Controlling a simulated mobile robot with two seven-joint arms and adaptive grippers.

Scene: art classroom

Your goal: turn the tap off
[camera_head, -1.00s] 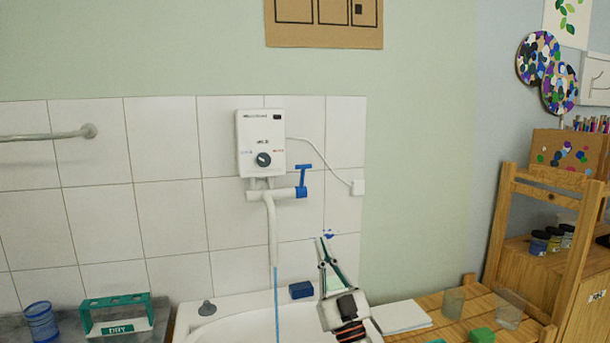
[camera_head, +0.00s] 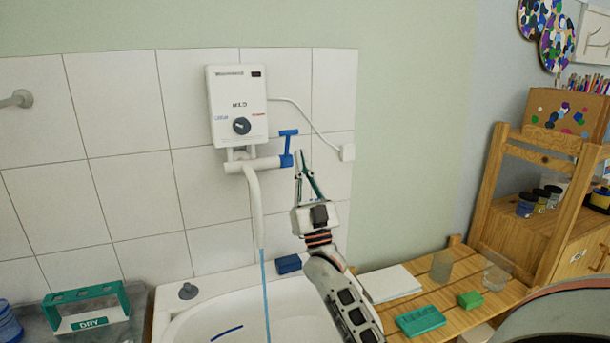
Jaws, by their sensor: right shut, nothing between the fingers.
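The tap is a white pipe with a long spout (camera_head: 255,205) under a white water heater (camera_head: 238,105) on the tiled wall. A thin blue stream of water (camera_head: 265,290) runs from the spout into the white sink (camera_head: 195,318). The tap's blue handle (camera_head: 287,148) stands upright at the right end of the pipe, with a crossbar on top. My right gripper (camera_head: 299,158) points up, shut and empty, with its tips close to the right of the handle. I cannot tell whether they touch it. My left gripper is not in view.
A blue block (camera_head: 288,264) lies on the sink's back rim, beside my right arm. A grey plug (camera_head: 188,291) is on the rim. A green rack marked DRY (camera_head: 88,308) stands left. A wooden table (camera_head: 440,290) with cups and green blocks is right.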

